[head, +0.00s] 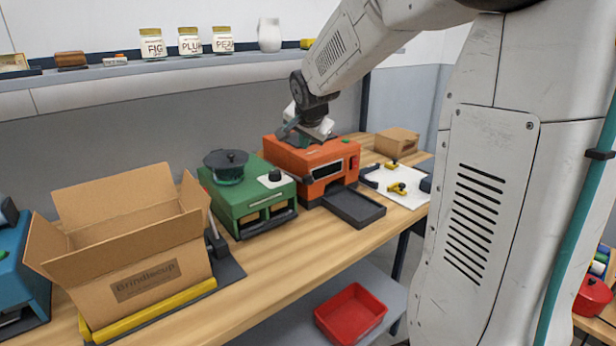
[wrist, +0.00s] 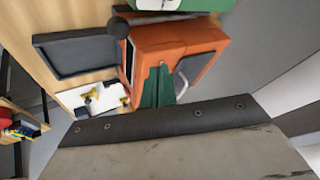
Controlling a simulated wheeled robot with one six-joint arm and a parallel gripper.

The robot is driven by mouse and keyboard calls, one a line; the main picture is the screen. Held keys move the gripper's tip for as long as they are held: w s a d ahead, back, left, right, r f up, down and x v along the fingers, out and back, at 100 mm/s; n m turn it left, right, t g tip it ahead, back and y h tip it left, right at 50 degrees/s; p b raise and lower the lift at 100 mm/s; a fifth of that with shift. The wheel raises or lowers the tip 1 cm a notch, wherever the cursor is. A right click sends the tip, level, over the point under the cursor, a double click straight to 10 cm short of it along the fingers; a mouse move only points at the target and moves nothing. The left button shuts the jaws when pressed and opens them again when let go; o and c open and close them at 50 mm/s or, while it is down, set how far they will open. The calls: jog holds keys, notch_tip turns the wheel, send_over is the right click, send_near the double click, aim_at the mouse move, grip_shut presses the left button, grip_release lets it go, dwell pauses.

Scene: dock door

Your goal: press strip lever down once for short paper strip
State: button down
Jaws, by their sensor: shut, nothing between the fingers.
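The orange machine (head: 318,158) stands on the bench with a dark flat tray (head: 355,208) at its front. In the wrist view the orange machine (wrist: 175,38) lies just beyond my fingertips. A dark round knob (wrist: 118,27) shows at its front corner on the green machine's side; it may be the strip lever's end. My gripper (head: 304,141) is over the top of the orange machine, and its green fingers (wrist: 158,76) are together and empty. I cannot tell whether they touch the machine. No paper strip can be made out.
A green machine (head: 245,200) stands close to the left of the orange one, then an open cardboard box (head: 150,255). Right of it are a white mat (head: 408,190) with yellow parts and a small carton (head: 397,141). A red bin (head: 351,313) is below. A jar shelf runs behind.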

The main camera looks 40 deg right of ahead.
aim_at(307, 178)
jog(key=shift+s+f, duration=0.25)
jog(key=shift+f, duration=1.25)
jog(key=shift+s+f, duration=0.2)
jog(key=shift+f, duration=1.25)
jog(key=shift+f, duration=0.15)
jog(key=shift+f, duration=0.3)
